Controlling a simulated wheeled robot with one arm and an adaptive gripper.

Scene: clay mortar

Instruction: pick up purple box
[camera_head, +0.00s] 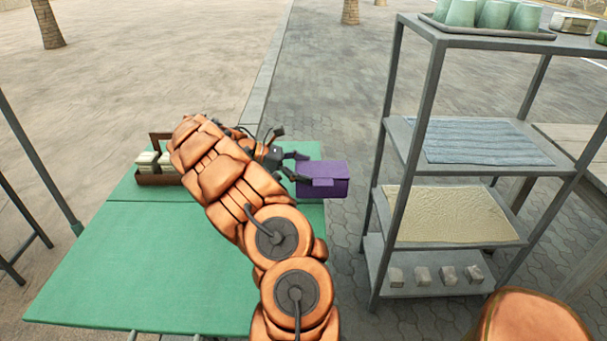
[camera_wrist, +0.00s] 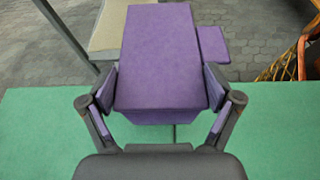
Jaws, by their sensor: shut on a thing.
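In the wrist view the purple box (camera_wrist: 158,60) fills the middle, between the two fingers. My gripper (camera_head: 292,170) is shut on it, with one finger on each side; it also shows in the wrist view (camera_wrist: 160,100). The box reaches past the table edge. I cannot tell clearly whether its underside touches the table. My arm hides part of the table.
A grey metal shelf (camera_head: 408,150) stands right of the table, holding cups on a tray (camera_head: 485,30), a blue cloth (camera_head: 480,142), a cream mat (camera_head: 445,213) and several small blocks (camera_head: 435,275). A brown caddy (camera_head: 160,178) sits at the table's back left. The table's front left is clear.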

